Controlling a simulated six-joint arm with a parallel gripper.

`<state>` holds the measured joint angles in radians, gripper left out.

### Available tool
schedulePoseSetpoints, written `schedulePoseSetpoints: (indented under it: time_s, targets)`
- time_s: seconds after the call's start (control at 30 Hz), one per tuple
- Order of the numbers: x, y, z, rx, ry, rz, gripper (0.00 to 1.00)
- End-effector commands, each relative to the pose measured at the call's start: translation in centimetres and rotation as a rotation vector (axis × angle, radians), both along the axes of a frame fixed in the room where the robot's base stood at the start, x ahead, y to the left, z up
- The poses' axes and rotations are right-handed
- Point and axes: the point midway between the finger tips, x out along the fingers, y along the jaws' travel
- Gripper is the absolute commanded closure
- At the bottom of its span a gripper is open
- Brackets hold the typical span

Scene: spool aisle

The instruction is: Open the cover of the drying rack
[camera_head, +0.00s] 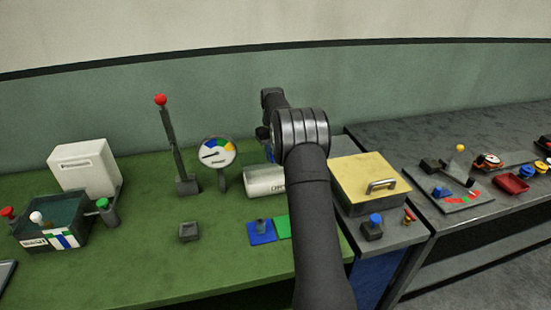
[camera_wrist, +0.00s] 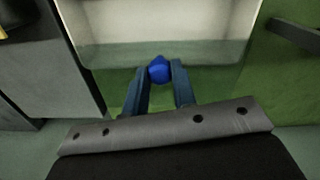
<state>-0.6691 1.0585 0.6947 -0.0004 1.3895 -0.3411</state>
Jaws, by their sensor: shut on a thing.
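A blue knob (camera_wrist: 159,70) sits between the two fingers of my gripper (camera_wrist: 160,74) in the wrist view, and the fingers are shut on it. Behind the knob is a pale, whitish panel (camera_wrist: 160,22), which looks like part of a cover. In the head view, a white body with partly hidden lettering (camera_head: 264,181) stands on the green bench, just left of my arm. It may be the drying rack. My gripper end (camera_head: 266,138) is beyond it, near the wall.
A yellow-lidded box with a metal handle (camera_head: 368,180) stands right of my arm. A round gauge (camera_head: 217,152) and a red-topped lever (camera_head: 172,145) stand to the left. Blue (camera_head: 261,231) and green pads lie in front.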

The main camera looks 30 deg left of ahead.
Motion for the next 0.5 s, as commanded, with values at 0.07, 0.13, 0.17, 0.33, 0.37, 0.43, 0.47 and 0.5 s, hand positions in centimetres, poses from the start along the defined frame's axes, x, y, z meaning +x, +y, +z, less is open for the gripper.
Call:
schedulePoseSetpoints:
  time_s: [0.07, 0.13, 0.17, 0.33, 0.37, 0.43, 0.47, 0.5]
  targets:
    - [0.8, 0.8, 0.0, 0.004, -0.004, 0.000, 1.00]
    - [1.2, 1.2, 0.0, 0.003, -0.003, 0.000, 1.00]
    - [1.4, 1.4, 0.0, 0.004, -0.004, 0.000, 1.00]
    - [1.9, 1.9, 0.1, 0.004, -0.004, 0.000, 1.00]
    - [1.9, 2.0, 0.1, 0.004, -0.004, 0.000, 1.00]
    - [2.0, 2.0, 0.1, 0.004, -0.004, 0.000, 1.00]
    - [2.0, 2.0, 0.1, 0.003, -0.003, 0.000, 1.00]
    - [2.0, 2.0, 0.1, 0.004, -0.004, 0.000, 1.00]
